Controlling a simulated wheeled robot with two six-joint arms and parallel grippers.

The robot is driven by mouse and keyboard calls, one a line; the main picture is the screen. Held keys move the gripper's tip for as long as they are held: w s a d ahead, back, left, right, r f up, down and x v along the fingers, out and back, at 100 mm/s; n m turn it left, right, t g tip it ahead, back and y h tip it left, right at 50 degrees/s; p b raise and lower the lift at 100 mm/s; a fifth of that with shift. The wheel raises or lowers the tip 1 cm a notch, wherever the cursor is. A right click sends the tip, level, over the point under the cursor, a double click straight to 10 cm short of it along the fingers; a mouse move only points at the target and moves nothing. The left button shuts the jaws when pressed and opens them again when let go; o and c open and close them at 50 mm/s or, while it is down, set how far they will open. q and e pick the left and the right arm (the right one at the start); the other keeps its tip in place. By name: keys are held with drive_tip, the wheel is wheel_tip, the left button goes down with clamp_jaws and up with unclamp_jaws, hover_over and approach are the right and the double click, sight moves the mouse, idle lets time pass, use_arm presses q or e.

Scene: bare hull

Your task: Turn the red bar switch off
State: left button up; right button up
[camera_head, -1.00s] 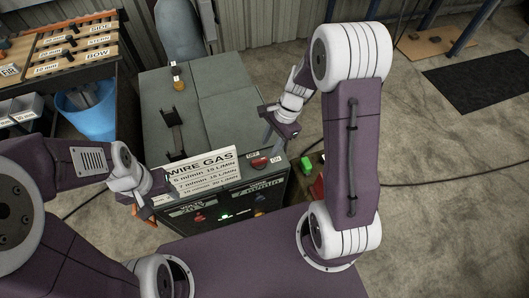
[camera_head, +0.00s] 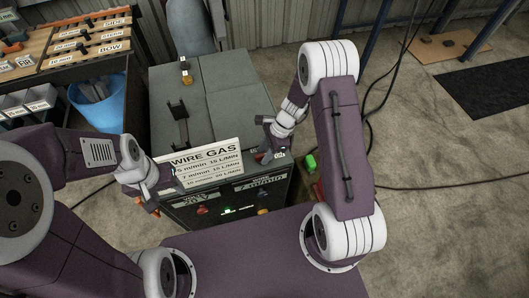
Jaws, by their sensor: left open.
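The red bar switch (camera_head: 259,157) sits on the top front right of the grey machine (camera_head: 232,107). It is mostly hidden by my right gripper, and its position cannot be read. My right gripper (camera_head: 267,153) reaches down from the right at the switch. Its fingers are small and partly hidden, so I cannot tell whether they are open or touching the switch. My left gripper (camera_head: 152,203) is open and empty, beside the left end of the white WIRE GAS sign.
The WIRE GAS sign (camera_head: 206,163) stands on the machine's front edge, left of the switch. Below it are a red knob (camera_head: 202,210) and a green light (camera_head: 228,211). A green object (camera_head: 310,164) lies to the right. A blue bin (camera_head: 99,100) stands at left.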

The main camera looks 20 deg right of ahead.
clamp_jaws()
